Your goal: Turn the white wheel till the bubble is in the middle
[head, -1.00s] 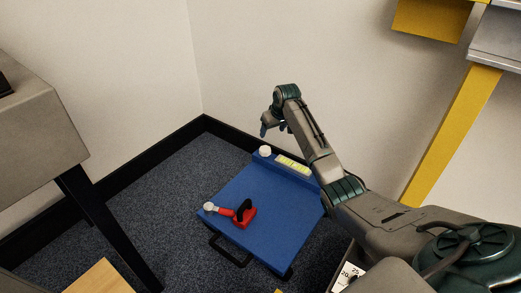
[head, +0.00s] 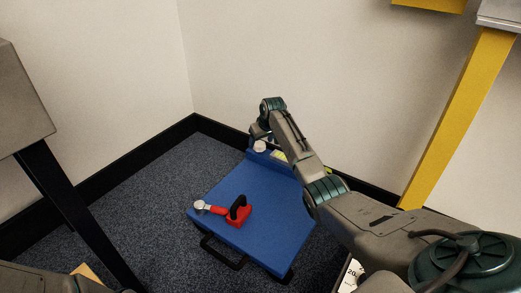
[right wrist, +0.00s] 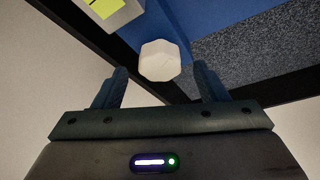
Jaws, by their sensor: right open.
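The white wheel (head: 260,146) sits at the back left of a blue board (head: 225,193) on the floor. In the right wrist view the white wheel (right wrist: 160,61) is a faceted knob just beyond and between my open fingertips, not gripped. The yellow-green level vial (head: 279,156) is beside it, partly hidden by my arm; its end shows in the right wrist view (right wrist: 104,6). The bubble cannot be made out. My right gripper (right wrist: 160,88) is open and empty; in the head view it is mostly hidden behind my wrist. My left gripper is not in view.
Walls stand close behind the board. A dark table leg (head: 75,215) is at left, a yellow post (head: 460,115) at right.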

